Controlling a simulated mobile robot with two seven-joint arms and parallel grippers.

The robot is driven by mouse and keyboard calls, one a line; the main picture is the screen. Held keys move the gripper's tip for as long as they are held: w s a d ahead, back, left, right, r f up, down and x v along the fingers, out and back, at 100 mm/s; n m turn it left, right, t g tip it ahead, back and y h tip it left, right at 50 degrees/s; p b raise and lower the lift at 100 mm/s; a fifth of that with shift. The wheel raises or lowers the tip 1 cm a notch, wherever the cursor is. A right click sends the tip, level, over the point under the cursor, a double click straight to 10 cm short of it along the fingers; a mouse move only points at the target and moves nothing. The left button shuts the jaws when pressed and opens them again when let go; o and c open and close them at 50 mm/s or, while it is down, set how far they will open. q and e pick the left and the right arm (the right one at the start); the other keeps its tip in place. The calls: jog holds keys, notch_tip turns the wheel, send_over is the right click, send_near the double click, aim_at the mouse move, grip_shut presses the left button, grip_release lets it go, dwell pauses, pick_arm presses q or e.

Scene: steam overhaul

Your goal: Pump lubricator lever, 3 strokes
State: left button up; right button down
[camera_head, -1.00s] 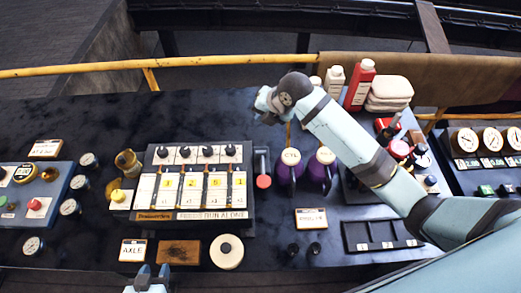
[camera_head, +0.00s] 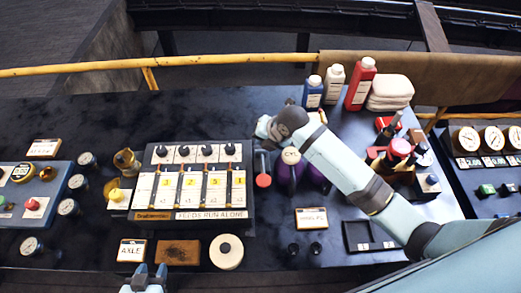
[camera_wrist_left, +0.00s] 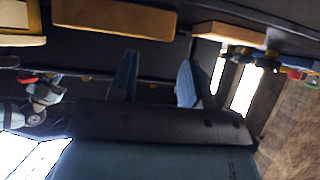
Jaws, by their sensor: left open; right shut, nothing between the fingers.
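The lubricator (camera_head: 192,190) is a dark box with several numbered white feed panels and black knobs on top. Its lever (camera_head: 263,180), with a red knob end, stands at the box's right side. My right gripper (camera_head: 262,128) is shut and empty, just beyond the lever's upper end. Its fingertips are small and partly hidden by the wrist, so I cannot tell whether it touches the lever. My left gripper (camera_head: 145,278) is open and empty at the bottom edge, in front of the console. Its two separated fingers also show in the left wrist view (camera_wrist_left: 158,80).
Purple oil cans (camera_head: 290,172) stand right of the lever, partly under my right arm. Blue (camera_head: 312,95), white and red (camera_head: 361,85) bottles stand at the back right. A round cream disc (camera_head: 226,252) and an axle card (camera_head: 131,250) lie in front. The back left surface is clear.

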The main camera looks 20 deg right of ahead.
pick_arm(q)
jog(key=shift+s+f, duration=0.1)
jog(key=shift+s, duration=0.1)
jog(key=shift+d, duration=0.1)
jog(key=shift+w, duration=0.3)
jog(key=shift+w+r, duration=0.2)
jog(key=shift+w, duration=0.05)
jog(key=shift+s+f, duration=0.1)
jog(key=shift+s, duration=0.15)
jog(key=shift+s+f, duration=0.15)
jog(key=shift+s, duration=0.15)
jog(key=shift+w, duration=0.2)
